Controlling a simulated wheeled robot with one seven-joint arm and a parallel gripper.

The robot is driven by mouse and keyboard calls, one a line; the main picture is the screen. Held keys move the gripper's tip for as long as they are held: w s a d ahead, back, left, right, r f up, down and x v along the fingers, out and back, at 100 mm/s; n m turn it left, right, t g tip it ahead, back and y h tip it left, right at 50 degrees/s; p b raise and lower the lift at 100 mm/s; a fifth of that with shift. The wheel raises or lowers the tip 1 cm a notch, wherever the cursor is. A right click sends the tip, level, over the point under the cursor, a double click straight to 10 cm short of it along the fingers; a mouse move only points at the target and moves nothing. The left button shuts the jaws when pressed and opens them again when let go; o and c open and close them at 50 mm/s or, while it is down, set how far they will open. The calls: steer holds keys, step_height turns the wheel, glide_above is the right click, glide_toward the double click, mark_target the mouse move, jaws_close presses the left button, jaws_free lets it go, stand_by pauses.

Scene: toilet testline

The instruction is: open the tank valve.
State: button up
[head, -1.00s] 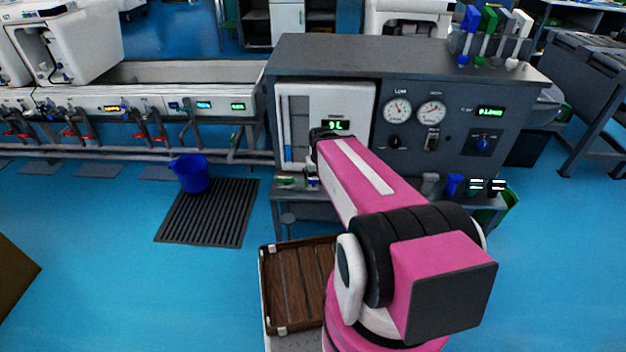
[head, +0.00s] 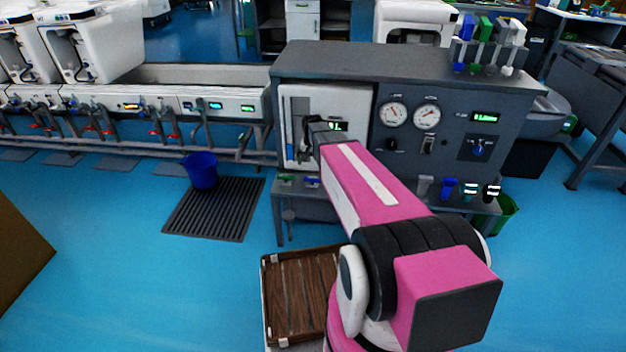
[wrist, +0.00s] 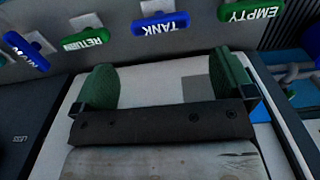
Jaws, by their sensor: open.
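The tank valve has a blue handle (wrist: 160,22) with a white TANK label, upside down at the top middle of the wrist view. In the head view, a blue handle (head: 311,182) at the cabinet's lower left edge seems to be the same one. My gripper (wrist: 163,75) is open and empty, its two green-padded fingers wide apart. The handle lies beyond the fingertips, apart from them, with its sideways position between them. In the head view my gripper (head: 308,138) is in front of the white panel, partly hidden by my pink arm.
In the wrist view, the green RETURN handle (wrist: 90,38) and the blue MAIN handle (wrist: 27,50) are left of TANK. The green EMPTY handle (wrist: 250,8) is to the right. Gauges (head: 393,115) are on the cabinet. A blue bucket (head: 203,172) stands on the floor mat.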

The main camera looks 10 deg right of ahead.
mark_target(313, 177)
step_height(313, 177, down, 9)
stand_by(0.4)
steer(key=c, duration=0.7)
